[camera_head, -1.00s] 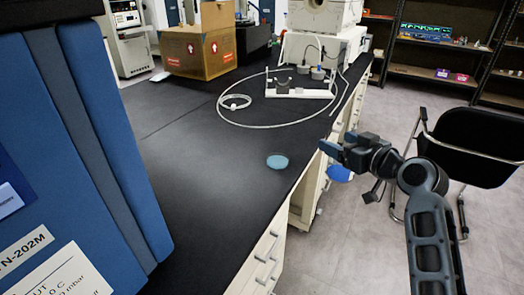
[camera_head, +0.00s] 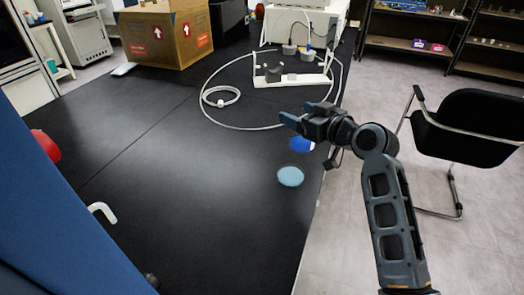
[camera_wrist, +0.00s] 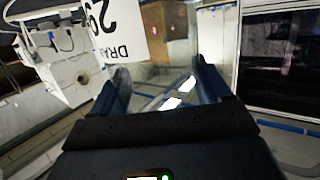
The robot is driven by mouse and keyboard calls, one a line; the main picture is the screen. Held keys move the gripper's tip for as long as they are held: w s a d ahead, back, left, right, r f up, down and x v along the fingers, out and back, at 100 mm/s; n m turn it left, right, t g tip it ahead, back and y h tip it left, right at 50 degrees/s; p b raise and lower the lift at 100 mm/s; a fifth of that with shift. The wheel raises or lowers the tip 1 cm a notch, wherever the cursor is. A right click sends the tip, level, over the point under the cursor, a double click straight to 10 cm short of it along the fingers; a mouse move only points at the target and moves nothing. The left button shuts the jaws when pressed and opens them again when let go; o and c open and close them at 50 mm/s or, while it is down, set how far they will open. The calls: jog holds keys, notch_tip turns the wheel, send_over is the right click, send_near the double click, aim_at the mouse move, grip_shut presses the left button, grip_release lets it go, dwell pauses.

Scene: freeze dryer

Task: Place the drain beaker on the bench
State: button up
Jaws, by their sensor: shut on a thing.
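My gripper (camera_head: 301,115) is over the right part of the black bench (camera_head: 190,150) in the head view. It is shut on the drain beaker, whose clear walls hardly show. Its blue lower part (camera_head: 301,146) shows just below the fingers, above the bench's right side. In the wrist view the two fingers (camera_wrist: 163,82) stand either side of the clear beaker. A white label (camera_wrist: 112,35) with upside-down black "DRA" lettering shows beside the left finger. A pale blue round disc (camera_head: 290,176) lies on the bench, a little below the beaker in the picture.
A ring of white tubing (camera_head: 215,118) and a white stand (camera_head: 292,79) are farther back on the bench. A cardboard box (camera_head: 165,38) stands at the far left. The blue cabinet (camera_head: 60,225) fills the near left. A black chair (camera_head: 465,125) stands to the right. The middle bench is clear.

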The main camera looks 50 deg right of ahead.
jog(key=shift+w+a+f+p, duration=0.3)
jog(key=shift+w+a+f, duration=0.9)
jog(key=shift+f, duration=0.5)
jog(key=shift+w+a+f+p, duration=0.35)
jog(key=shift+w+a+f, duration=0.6)
jog(key=shift+w+f, duration=0.6)
jog(key=shift+w+a+f+p, duration=0.3)
jog(key=shift+w+a+f, duration=0.85)
jog(key=shift+f, duration=0.65)
jog(key=shift+f, duration=0.15)
jog(key=o, duration=1.1)
jog(key=shift+c, duration=0.2)
